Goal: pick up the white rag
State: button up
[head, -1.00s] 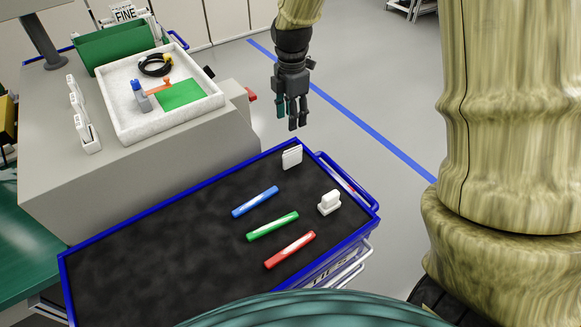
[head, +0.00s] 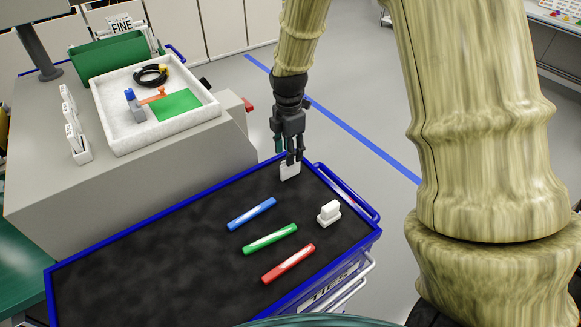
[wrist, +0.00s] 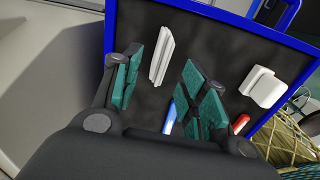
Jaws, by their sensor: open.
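The white rag (head: 289,174) is a small folded white piece near the far right corner of the cart's black top. In the wrist view the rag (wrist: 161,54) shows as a narrow white strip, between the lines of the two fingers and a little beyond them. My gripper (head: 291,160) is just above the rag, and its fingers hide the rag's upper part in the head view. In the wrist view my gripper (wrist: 163,82) has its teal finger pads spread wide with nothing between them. I cannot tell whether a finger touches the rag.
A white block on a base (head: 329,213) stands to the right. Blue (head: 252,214), green (head: 270,239) and red (head: 288,263) markers lie nearer. The cart has a raised blue rim (head: 150,222). A grey counter with a white tray (head: 155,142) stands to the left.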

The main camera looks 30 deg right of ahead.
aim_at(290, 168)
jog(key=shift+a+f+p, duration=0.15)
jog(key=shift+f+p, duration=0.6)
jog(key=shift+f, duration=1.9)
grip_shut()
